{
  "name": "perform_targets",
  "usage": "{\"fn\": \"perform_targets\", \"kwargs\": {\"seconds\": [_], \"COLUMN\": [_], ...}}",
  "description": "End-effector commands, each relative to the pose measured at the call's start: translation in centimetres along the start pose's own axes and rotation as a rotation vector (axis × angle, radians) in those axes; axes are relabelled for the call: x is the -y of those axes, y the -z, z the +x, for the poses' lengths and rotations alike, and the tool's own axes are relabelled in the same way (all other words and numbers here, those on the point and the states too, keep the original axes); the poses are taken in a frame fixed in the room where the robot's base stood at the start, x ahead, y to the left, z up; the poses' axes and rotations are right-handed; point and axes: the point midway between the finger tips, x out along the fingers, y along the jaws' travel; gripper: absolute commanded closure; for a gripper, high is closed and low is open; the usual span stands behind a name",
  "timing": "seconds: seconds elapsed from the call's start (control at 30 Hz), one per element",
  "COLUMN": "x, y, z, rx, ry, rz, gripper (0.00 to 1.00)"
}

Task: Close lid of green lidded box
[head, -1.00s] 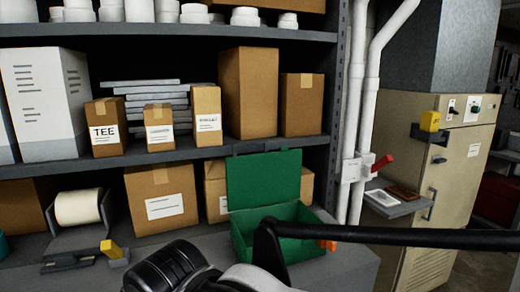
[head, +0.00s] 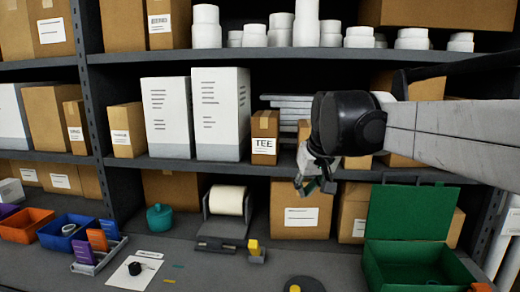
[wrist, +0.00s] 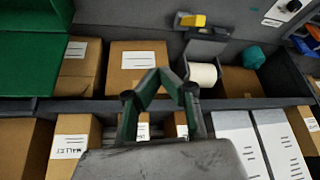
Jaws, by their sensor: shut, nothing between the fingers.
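The green lidded box (head: 425,268) stands on the workbench at the lower right of the head view. Its lid (head: 408,212) is open and stands upright at the back. In the wrist view, part of the green box (wrist: 28,65) shows at the left edge; the rest is cut off. My gripper (head: 318,184) is raised in front of the shelves, left of the lid and above the bench, apart from the box. In the wrist view, its fingertips (wrist: 166,78) meet with nothing between them.
Cardboard boxes (head: 301,212) stand behind the bench, left of the lid. A yellow-topped item (head: 254,250), a paper roll (head: 228,200) and a teal pot (head: 160,217) sit farther left. A dark disc (head: 303,284) lies at the front. A shelf (head: 225,168) runs above.

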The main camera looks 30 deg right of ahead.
Motion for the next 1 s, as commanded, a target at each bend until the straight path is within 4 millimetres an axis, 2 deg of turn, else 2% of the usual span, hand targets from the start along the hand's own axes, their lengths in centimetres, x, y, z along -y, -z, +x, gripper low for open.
{"fn": "perform_targets", "kwargs": {"seconds": [0.03,0.1,0.17,0.3,0.5,0.6,0.73,0.87,1.0], "x": [-2.2,-5.4,-8.2,-15.4,-24.9,-28.2,-30.5,-31.0,-31.1], "y": [2.3,4.2,5.7,8.6,10.7,10.8,10.9,10.8,10.5], "z": [-0.9,-1.4,-1.9,-3.0,-4.3,-4.7,-4.9,-4.4,-2.9], "rx": [0.008,0.029,0.046,0.087,0.137,0.155,0.166,0.169,0.169], "ry": [-0.012,-0.032,-0.048,-0.081,-0.115,-0.124,-0.13,-0.131,-0.13], "rz": [0.025,0.059,0.086,0.153,0.239,0.268,0.287,0.29,0.29], "gripper": [1.0,1.0,1.0,1.0,1.0,1.0,1.0,1.0,1.0]}}
